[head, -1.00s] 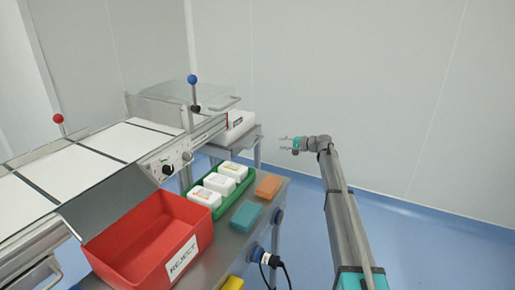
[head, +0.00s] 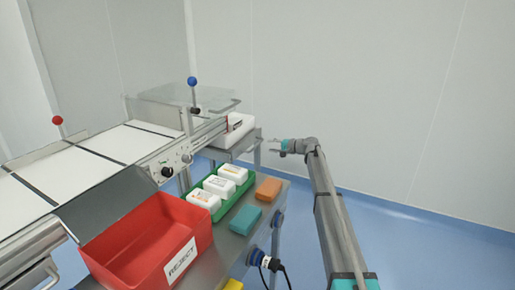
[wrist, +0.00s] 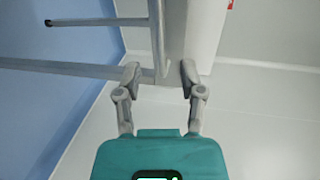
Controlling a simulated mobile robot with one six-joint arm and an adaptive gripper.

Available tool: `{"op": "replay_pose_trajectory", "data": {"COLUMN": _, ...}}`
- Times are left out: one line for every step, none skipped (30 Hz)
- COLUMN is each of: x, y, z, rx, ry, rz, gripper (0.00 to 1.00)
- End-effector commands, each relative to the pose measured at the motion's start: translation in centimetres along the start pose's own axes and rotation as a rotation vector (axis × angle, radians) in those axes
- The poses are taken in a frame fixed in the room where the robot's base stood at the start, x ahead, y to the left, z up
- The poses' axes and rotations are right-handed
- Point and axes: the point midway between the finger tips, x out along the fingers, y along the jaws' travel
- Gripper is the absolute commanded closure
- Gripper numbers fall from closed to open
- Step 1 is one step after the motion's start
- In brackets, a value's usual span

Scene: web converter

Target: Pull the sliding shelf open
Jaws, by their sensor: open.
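The sliding shelf looks to be the grey metal surface (head: 236,143) beside the far end of the machine, with a white box (head: 240,127) on it. My gripper (head: 272,146) is just right of the shelf's end, with its fingers pointing left towards it. In the wrist view my gripper (wrist: 160,74) is open and empty. A thin metal bar (wrist: 156,35) along the shelf's edge (wrist: 172,45) ends near the space between the fingertips. I cannot tell whether the fingers reach around it. The white box (wrist: 205,35) shows beyond.
A red reject bin (head: 150,245), a green tray (head: 232,202) of white packs, a teal block (head: 246,219) and an orange block (head: 269,188) stand on the near metal table. The blue floor (head: 420,245) to the right is clear.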

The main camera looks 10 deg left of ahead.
Motion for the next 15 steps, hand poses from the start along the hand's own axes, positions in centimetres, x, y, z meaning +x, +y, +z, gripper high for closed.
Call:
{"op": "replay_pose_trajectory", "data": {"x": 1.0, "y": 0.1, "z": -0.1, "rx": 0.0, "ry": -0.001, "rz": 0.0, "gripper": 0.49}}
{"op": "replay_pose_trajectory", "data": {"x": 1.4, "y": 0.2, "z": -0.1, "rx": 0.0, "ry": -0.001, "rz": 0.0, "gripper": 0.49}}
{"op": "replay_pose_trajectory", "data": {"x": 2.0, "y": 0.2, "z": -0.1, "rx": 0.0, "ry": -0.001, "rz": 0.0, "gripper": 0.49}}
{"op": "replay_pose_trajectory", "data": {"x": 2.5, "y": 0.1, "z": -0.1, "rx": 0.0, "ry": -0.002, "rz": 0.0, "gripper": 0.49}}
{"op": "replay_pose_trajectory", "data": {"x": 3.0, "y": 0.1, "z": -0.1, "rx": 0.0, "ry": -0.002, "rz": 0.0, "gripper": 0.49}}
{"op": "replay_pose_trajectory", "data": {"x": 3.7, "y": 0.1, "z": -0.1, "rx": 0.0, "ry": -0.002, "rz": 0.0, "gripper": 0.49}}
{"op": "replay_pose_trajectory", "data": {"x": 4.1, "y": 0.1, "z": -0.1, "rx": 0.0, "ry": -0.001, "rz": 0.0, "gripper": 0.49}}
{"op": "replay_pose_trajectory", "data": {"x": 4.5, "y": 0.1, "z": -0.1, "rx": 0.0, "ry": -0.001, "rz": 0.0, "gripper": 0.49}}
{"op": "replay_pose_trajectory", "data": {"x": 5.0, "y": 0.1, "z": -0.1, "rx": 0.0, "ry": -0.001, "rz": 0.0, "gripper": 0.49}}
{"op": "replay_pose_trajectory", "data": {"x": 5.4, "y": 0.1, "z": -0.1, "rx": 0.0, "ry": -0.001, "rz": 0.0, "gripper": 0.49}}
{"op": "replay_pose_trajectory", "data": {"x": 5.8, "y": 0.1, "z": -0.1, "rx": 0.0, "ry": -0.001, "rz": 0.0, "gripper": 0.49}}
{"op": "replay_pose_trajectory", "data": {"x": 6.3, "y": 0.1, "z": -0.1, "rx": 0.0, "ry": -0.001, "rz": 0.0, "gripper": 0.49}}
{"op": "replay_pose_trajectory", "data": {"x": 6.6, "y": 0.1, "z": -0.1, "rx": 0.0, "ry": -0.001, "rz": 0.0, "gripper": 0.49}}
{"op": "replay_pose_trajectory", "data": {"x": 6.9, "y": 0.1, "z": -0.1, "rx": 0.0, "ry": -0.001, "rz": 0.0, "gripper": 0.49}}
{"op": "replay_pose_trajectory", "data": {"x": 7.2, "y": 0.1, "z": -0.1, "rx": 0.0, "ry": -0.001, "rz": 0.0, "gripper": 0.49}}
